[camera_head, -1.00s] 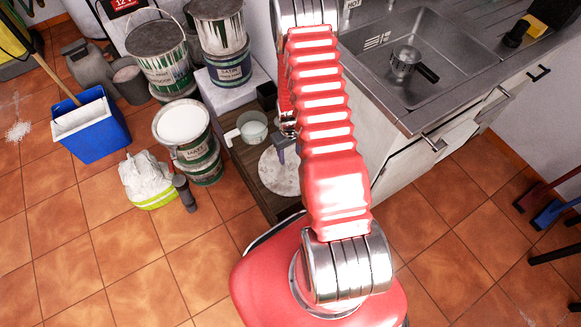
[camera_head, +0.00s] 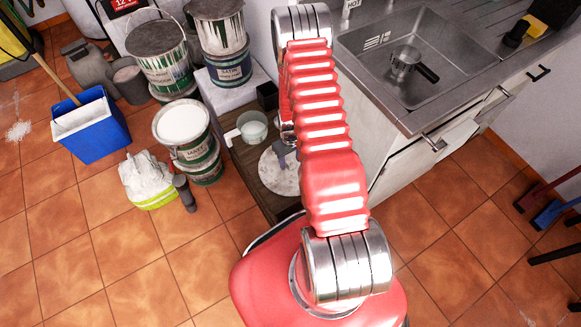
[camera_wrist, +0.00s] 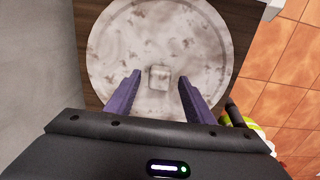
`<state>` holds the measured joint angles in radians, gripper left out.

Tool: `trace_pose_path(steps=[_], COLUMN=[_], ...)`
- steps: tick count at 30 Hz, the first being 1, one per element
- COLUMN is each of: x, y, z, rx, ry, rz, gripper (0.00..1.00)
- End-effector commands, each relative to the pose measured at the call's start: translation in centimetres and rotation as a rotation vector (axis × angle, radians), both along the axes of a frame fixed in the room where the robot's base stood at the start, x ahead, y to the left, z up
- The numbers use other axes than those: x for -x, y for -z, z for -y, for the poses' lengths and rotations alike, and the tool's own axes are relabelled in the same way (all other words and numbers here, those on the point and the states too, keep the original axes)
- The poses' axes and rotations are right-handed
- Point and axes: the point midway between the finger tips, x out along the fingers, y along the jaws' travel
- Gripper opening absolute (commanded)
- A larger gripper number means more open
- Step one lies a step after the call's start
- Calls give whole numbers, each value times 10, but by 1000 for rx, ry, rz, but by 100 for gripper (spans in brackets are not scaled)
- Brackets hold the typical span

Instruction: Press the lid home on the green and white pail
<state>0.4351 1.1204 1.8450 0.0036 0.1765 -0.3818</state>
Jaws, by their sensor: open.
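A round, mottled white lid (camera_head: 272,166) with a small square knob (camera_wrist: 159,77) lies flat on a dark wooden surface. A green and white pail (camera_head: 193,154) stands left of it on top of another tin; its round top is plain white, and I cannot tell whether that is paint or a cover. Another green and white pail (camera_head: 168,75) behind has a dark grey top. My gripper (camera_wrist: 159,75) is open and empty above the lid, its purple fingers on either side of the knob. In the head view my arm hides part of the lid.
A white mug (camera_head: 253,127) stands just behind the lid. More tins (camera_head: 226,65) stand at the back. A blue bucket (camera_head: 90,128), a bag with a yellow-green band (camera_head: 146,178) and a dark cylinder (camera_head: 185,193) are on the left. A sink cabinet (camera_head: 390,155) borders the right.

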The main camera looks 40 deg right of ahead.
Motion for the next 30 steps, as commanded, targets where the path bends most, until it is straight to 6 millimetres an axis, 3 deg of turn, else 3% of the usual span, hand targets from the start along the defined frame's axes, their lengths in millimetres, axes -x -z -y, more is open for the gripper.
trace_pose_path(steps=[5,21,30], x=[0,0,0], y=[10,10,10], z=[0,0,0], rx=[0,0,0], ry=[0,0,0], rz=[0,1,0], gripper=[48,48,27])
